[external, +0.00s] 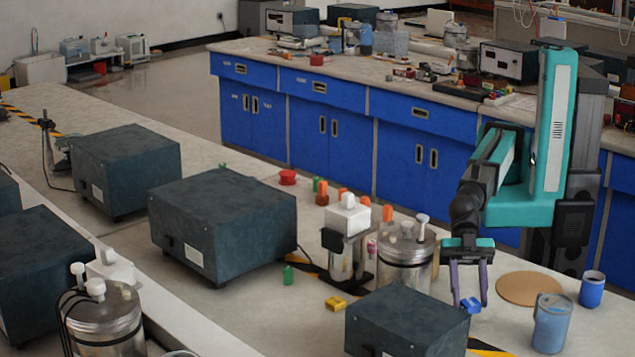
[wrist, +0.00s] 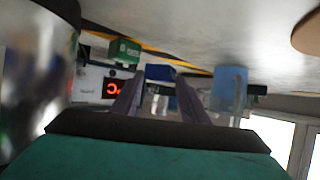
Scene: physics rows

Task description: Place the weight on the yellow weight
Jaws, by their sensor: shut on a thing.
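My gripper (external: 470,301) points down over the right part of the front bench, between the dark box and the brown disc. It is shut on a small blue weight (external: 471,305), held between the fingertips. The blue weight (wrist: 160,72) also shows between the finger ends in the wrist view. The yellow weight (external: 336,303) sits on the bench to the left of my gripper, left of the near dark box. Nothing is seen on top of it. I cannot clearly make out the yellow weight in the wrist view.
A metal canister (external: 405,262) and a small dark box (external: 408,325) stand between my gripper and the yellow weight. A green weight (external: 288,275) is farther left. A brown disc (external: 530,288), a blue beaker (external: 552,325) and a blue cup (external: 592,289) are on the right.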

